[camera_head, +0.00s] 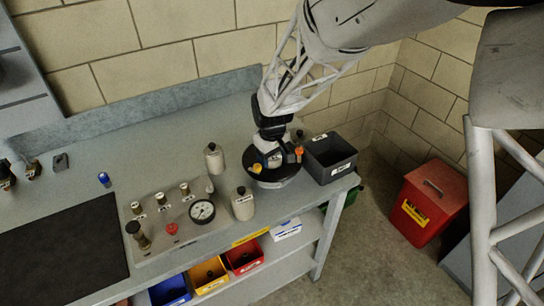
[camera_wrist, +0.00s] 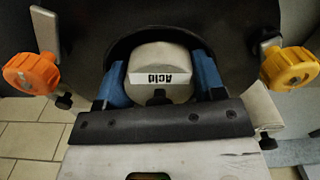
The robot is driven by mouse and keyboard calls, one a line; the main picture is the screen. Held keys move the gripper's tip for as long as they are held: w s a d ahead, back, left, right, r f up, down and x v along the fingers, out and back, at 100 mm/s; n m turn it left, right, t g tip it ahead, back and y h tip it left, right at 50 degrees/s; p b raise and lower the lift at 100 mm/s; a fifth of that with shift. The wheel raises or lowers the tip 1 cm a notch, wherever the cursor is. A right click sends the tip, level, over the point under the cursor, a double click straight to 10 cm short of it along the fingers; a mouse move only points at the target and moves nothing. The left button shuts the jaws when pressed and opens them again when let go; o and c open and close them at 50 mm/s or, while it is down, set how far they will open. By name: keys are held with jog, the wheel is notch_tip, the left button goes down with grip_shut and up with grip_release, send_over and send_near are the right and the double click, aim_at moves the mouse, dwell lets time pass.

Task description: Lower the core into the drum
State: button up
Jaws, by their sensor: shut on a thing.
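My gripper (camera_head: 268,150) is above the dark round drum (camera_head: 250,158) near the right end of the bench. In the wrist view its two blue fingers (camera_wrist: 160,85) are shut on the core (camera_wrist: 160,58), a pale rounded piece with a white label, upside down, that seems to read "Acid". The drum's dark wall (camera_wrist: 90,25) curves behind the core in that view. An orange knob (camera_wrist: 32,73) and a yellow knob (camera_wrist: 289,69) sit on clamps at either side of it. The core's lower end is hidden, so I cannot tell how deep it is.
A grey open bin (camera_head: 330,158) stands close to the drum's right. Pale bottles (camera_head: 214,158) (camera_head: 243,204) stand to its left, beside a panel with a pressure gauge (camera_head: 202,211) and valves. A red bin (camera_head: 428,203) is on the floor at right.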

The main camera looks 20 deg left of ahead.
jog(key=shift+r, duration=0.2)
dwell(0.7)
jog(key=shift+f, duration=0.15)
jog(key=shift+r, duration=0.3)
dwell(0.3)
jog(key=shift+f, duration=0.2)
jog(key=shift+f, duration=0.1)
dwell(0.4)
jog(key=shift+r, duration=0.2)
dwell(0.6)
jog(key=shift+f, duration=0.25)
jog(key=shift+r, duration=0.3)
